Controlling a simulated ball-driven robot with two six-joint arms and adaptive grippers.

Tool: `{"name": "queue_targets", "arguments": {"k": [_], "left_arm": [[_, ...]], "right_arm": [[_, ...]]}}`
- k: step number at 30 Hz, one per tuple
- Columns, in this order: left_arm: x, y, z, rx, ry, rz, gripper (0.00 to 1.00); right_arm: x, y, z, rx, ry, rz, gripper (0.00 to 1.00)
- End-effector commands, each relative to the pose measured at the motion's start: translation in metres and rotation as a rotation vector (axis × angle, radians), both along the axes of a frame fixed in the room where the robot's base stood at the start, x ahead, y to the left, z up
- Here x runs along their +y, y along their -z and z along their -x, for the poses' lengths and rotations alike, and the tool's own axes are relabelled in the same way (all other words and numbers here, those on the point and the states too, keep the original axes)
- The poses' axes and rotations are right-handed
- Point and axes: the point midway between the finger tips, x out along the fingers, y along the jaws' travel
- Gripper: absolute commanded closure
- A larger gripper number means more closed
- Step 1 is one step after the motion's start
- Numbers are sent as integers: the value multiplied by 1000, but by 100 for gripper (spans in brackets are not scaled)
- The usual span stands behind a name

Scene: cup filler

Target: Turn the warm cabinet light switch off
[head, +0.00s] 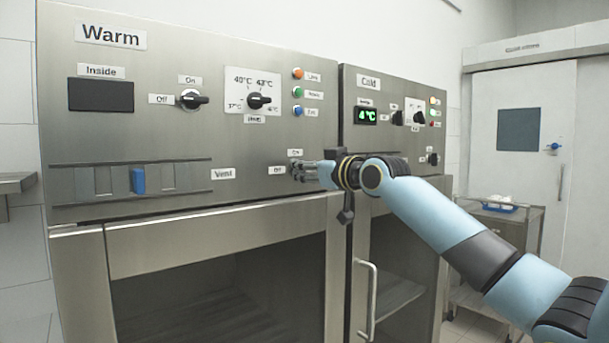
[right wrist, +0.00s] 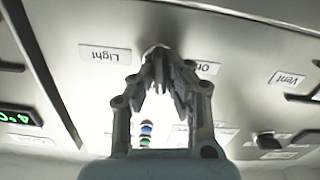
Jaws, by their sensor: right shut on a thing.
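The warm cabinet (head: 180,60) is a steel unit with a "Warm" label at the left of the head view. Its light switch (right wrist: 152,50) is a small knob at the lower right of the panel, mostly hidden by my fingers. My right gripper (head: 300,171) reaches it from the right. In the head view "On" (head: 295,153) is above and "Off" (head: 277,170) is left. I cannot tell which way the knob points. My left gripper is out of view.
Another knob (head: 193,99) and a temperature dial (head: 259,100) sit higher on the warm panel, beside coloured buttons (head: 298,92). A blue vent slider (head: 138,180) is lower left. The cold cabinet (head: 385,155) stands to the right, partly behind my arm. A door handle (head: 369,300) sticks out below.

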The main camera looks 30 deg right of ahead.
Motion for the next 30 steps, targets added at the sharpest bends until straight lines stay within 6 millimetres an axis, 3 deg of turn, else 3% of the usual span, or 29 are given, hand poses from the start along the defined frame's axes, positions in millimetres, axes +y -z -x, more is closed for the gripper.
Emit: {"name": "queue_targets", "arguments": {"k": [12, 30], "left_arm": [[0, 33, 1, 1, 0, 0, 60], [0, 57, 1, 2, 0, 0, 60]], "right_arm": [[2, 3, 0, -32, 0, 384, 100], [4, 4, 0, -75, -1, 950, 100]]}}
